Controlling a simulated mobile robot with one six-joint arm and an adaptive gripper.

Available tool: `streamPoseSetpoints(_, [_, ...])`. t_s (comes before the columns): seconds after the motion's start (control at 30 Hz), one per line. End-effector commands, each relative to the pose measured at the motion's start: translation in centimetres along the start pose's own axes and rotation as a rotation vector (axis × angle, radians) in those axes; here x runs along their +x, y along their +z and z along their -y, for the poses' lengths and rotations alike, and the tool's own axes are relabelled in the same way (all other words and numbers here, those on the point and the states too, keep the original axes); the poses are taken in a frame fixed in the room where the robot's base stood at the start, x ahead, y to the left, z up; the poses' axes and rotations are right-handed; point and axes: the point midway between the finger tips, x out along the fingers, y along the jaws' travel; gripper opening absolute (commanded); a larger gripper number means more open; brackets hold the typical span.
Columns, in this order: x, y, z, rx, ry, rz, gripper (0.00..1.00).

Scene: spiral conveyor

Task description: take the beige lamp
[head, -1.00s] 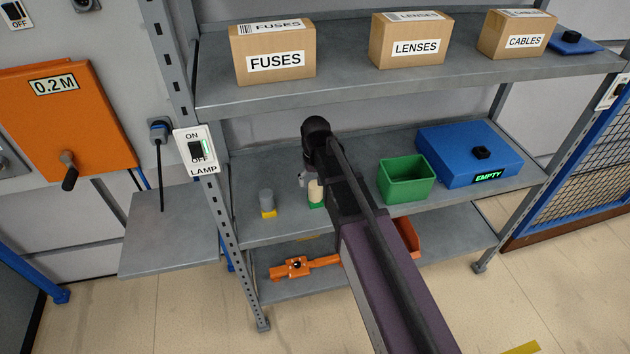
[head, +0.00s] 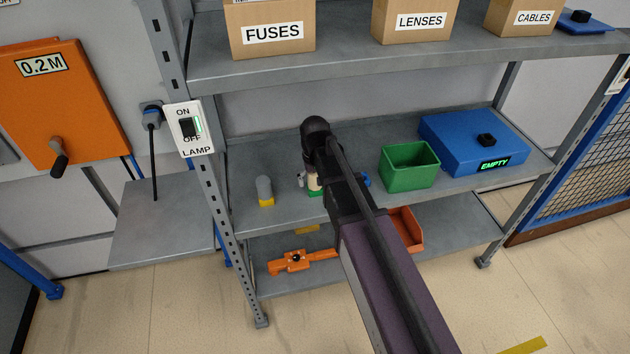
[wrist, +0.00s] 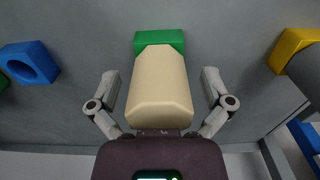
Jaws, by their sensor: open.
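The beige lamp (wrist: 158,88) stands on a green base (wrist: 160,42) between my open fingers in the wrist view. My gripper (wrist: 160,75) has one finger on each side of it, with a visible gap on both sides. In the head view the beige lamp (head: 313,182) shows on the middle shelf, partly hidden by my arm and gripper (head: 308,180). The lamp's far side is hidden there.
A grey lamp with a yellow base (head: 265,191) stands to the left on the same shelf (head: 245,215). A blue ring-shaped piece (wrist: 30,62) lies on the other side. A green bin (head: 410,167) and a blue box marked EMPTY (head: 478,148) stand further right.

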Motion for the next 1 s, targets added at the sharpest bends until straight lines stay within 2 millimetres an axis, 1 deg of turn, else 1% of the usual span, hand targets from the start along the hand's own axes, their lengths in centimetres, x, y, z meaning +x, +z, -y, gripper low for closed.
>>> streamPoseSetpoints(0.23, [-0.02,0.01,0.00,0.000,0.000,0.000,1.00])
streamPoseSetpoints(0.27, [-0.02,0.01,0.00,0.000,0.000,0.000,0.91])
streamPoseSetpoints(0.3, [-0.01,0.01,0.00,0.000,0.000,0.000,0.79])
streamPoseSetpoints(0.37, [-0.01,0.01,0.00,0.000,0.000,0.000,0.61])
streamPoseSetpoints(0.4, [-0.01,0.01,0.00,0.000,0.000,0.000,0.49])
streamPoseSetpoints(0.47, [-0.01,0.00,0.00,0.000,0.000,0.000,0.32])
streamPoseSetpoints(0.5, [-0.01,0.01,0.00,0.000,0.000,0.000,0.20])
streamPoseSetpoints(0.53, [-0.01,0.01,0.00,0.000,0.000,0.000,0.18])
streamPoseSetpoints(0.67, [-0.01,0.01,-0.01,0.000,0.000,0.000,0.17])
streamPoseSetpoints(0.7, [-0.01,0.01,-0.01,0.000,0.000,0.000,0.51])
streamPoseSetpoints(0.77, [0.00,0.01,-0.01,0.000,0.000,0.000,0.33])
streamPoseSetpoints(0.8, [0.00,0.02,-0.01,0.000,0.000,0.000,0.21])
streamPoseSetpoints(0.83, [0.00,0.02,-0.02,0.000,0.000,0.000,0.12])
streamPoseSetpoints(0.87, [0.00,0.02,-0.02,0.000,0.000,0.000,0.06])
streamPoseSetpoints(1.0, [-0.07,0.03,-0.03,0.000,0.001,0.000,0.05])
